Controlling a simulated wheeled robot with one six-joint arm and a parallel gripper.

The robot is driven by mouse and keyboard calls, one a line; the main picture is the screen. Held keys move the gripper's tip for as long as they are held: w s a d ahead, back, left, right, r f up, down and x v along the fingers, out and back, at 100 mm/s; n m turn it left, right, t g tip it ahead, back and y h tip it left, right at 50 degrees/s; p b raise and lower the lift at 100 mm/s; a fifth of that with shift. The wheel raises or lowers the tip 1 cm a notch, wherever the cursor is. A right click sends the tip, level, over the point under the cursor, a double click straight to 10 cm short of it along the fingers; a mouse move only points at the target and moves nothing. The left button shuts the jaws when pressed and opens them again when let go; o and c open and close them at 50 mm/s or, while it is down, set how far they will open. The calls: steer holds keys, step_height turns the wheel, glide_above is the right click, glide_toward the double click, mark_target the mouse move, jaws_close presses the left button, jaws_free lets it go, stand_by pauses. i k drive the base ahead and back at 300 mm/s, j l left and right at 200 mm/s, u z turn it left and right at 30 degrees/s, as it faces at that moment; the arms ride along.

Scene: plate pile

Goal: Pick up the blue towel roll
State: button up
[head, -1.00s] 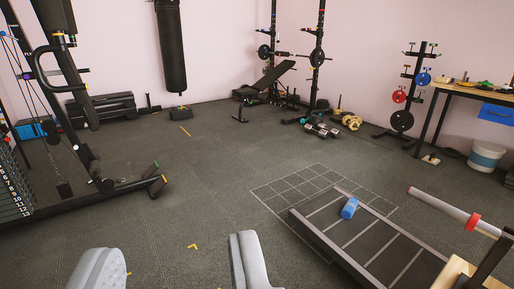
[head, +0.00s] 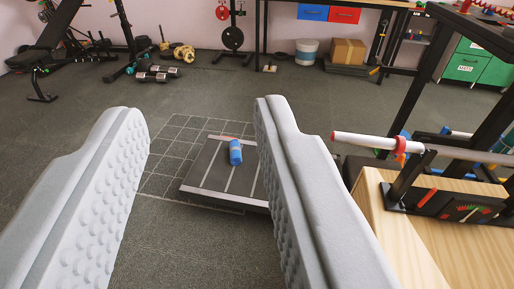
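The blue towel roll (head: 236,152) is a small blue cylinder lying on a low dark platform with lighter stripes (head: 211,163) on the floor. It shows between my two fingers, just left of the right finger, and is some distance beyond them. My gripper (head: 198,112) is open and empty, with grey bumpy pads on its inner faces. The right finger hides the right part of the platform.
A wooden box with a black bracket and a white bar with a red collar (head: 367,142) stands close at the right. Dumbbells (head: 158,73) lie at the back left. A bench (head: 296,12) spans the back. The floor left of the platform is clear.

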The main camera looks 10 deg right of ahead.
mark_target(236, 155)
steer(key=j+z, duration=0.15)
steer(key=j, duration=0.15)
steer(key=i+j+z, duration=0.45)
steer(key=i+j, duration=1.7)
steer(key=j, duration=0.1)
